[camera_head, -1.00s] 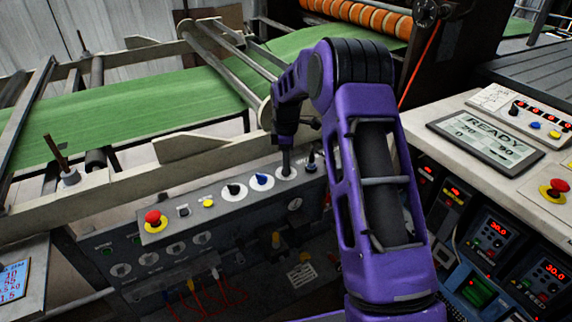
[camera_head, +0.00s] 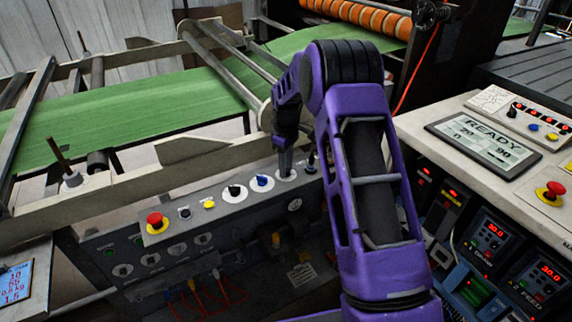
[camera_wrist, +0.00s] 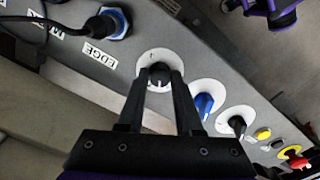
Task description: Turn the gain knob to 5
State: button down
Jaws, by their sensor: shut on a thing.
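My gripper (camera_wrist: 158,80) is shut on a black knob (camera_wrist: 159,82) with a white dial plate (camera_wrist: 146,60) in the wrist view. In the head view my gripper (camera_head: 285,171) reaches down onto the same white dial (camera_head: 293,175), near the right end of the sloped grey control panel. The fingers sit on either side of the knob. A short white pointer line shows on its face. No gain label or numbers are legible around it, and part of the dial is hidden by the fingers.
A blue knob (camera_wrist: 204,104) and another black knob (camera_wrist: 237,124) sit close beside it in the row. Beyond are a yellow button (camera_head: 208,203) and a red emergency button (camera_head: 155,221). On the other side is a blue-ringed connector (camera_wrist: 118,22) with a cable.

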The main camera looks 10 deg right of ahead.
jog(key=m+p, duration=0.1)
jog(key=m, duration=1)
jog(key=m+p, duration=0.1)
jog(key=m, duration=0.3)
jog(key=shift+m, duration=0.3)
jog(key=m, duration=0.3)
jog(key=shift+m, duration=0.4)
jog(key=m+p, duration=0.1)
jog(key=m, duration=0.2)
jog(key=m+p, duration=0.1)
jog(key=m, duration=0.3)
jog(key=shift+m, duration=1.6)
jog(key=shift+m+p, duration=0.3)
